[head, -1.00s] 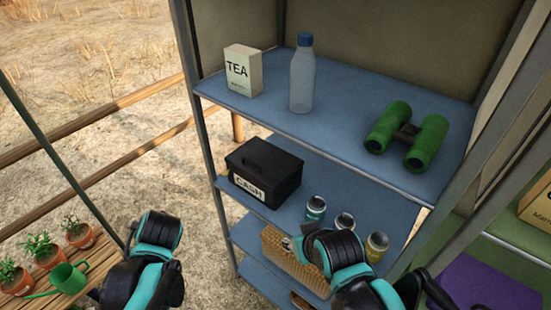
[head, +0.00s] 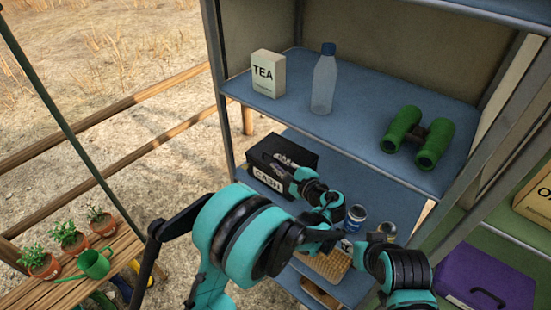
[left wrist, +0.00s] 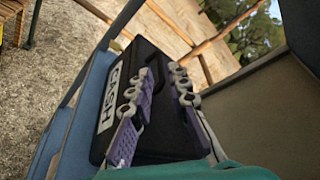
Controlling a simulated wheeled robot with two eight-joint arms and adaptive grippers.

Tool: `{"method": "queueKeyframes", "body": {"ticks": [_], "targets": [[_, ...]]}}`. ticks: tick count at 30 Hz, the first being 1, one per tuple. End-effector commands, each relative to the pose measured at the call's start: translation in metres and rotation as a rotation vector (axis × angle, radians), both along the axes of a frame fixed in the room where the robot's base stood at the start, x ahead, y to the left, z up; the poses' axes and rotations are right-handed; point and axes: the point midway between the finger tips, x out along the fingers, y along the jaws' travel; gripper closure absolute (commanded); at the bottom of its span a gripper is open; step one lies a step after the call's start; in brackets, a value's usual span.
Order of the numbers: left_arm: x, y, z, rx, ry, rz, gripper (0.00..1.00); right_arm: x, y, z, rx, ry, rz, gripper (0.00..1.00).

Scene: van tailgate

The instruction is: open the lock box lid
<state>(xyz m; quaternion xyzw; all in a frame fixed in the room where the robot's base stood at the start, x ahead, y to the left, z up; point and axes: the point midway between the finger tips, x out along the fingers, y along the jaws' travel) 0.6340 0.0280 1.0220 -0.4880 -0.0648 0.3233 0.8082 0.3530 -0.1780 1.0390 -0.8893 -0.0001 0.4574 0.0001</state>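The lock box is the black cash box (head: 262,159) with a white CASH label, on the second shelf down. Its lid looks shut in the head view, partly hidden by my left gripper (head: 284,164). In the left wrist view the box (left wrist: 148,62) lies under and between the two fingers of that gripper (left wrist: 160,100). The fingers are apart, over the lid and near its labelled side; I cannot tell whether they touch it.
The shelf above holds a TEA box (head: 268,74), a clear bottle (head: 324,80) and green binoculars (head: 417,136). Cans (head: 355,217) stand right of the cash box, with a woven basket (head: 328,264) below. A grey shelf post (head: 216,80) rises at the left.

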Motion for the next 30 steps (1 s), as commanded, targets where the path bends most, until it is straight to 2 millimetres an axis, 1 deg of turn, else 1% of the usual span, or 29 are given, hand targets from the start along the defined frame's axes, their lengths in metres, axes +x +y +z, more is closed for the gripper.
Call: {"method": "queueKeyframes", "body": {"ticks": [3,6,10,19,21,30], "targets": [[0.016,0.013,-0.006,-0.001,0.000,0.003,0.83,0.000,0.000,-0.006,0.000,0.000,0.000,0.60],[0.027,0.021,-0.009,-0.001,0.001,0.002,0.83,0.000,0.000,-0.009,0.000,0.000,0.000,0.60],[0.035,0.026,-0.010,-0.002,0.000,0.000,0.83,0.000,0.000,-0.010,0.000,0.000,0.000,0.60],[0.037,0.028,-0.010,-0.002,0.001,-0.001,0.83,0.000,0.000,-0.010,0.000,0.000,0.000,0.60],[0.037,0.028,-0.010,-0.003,0.000,-0.001,1.00,0.000,0.000,-0.010,0.000,0.000,0.000,0.60],[0.037,0.027,-0.009,0.000,0.005,-0.001,1.00,0.000,0.000,-0.009,0.000,0.000,0.000,0.60]]}}
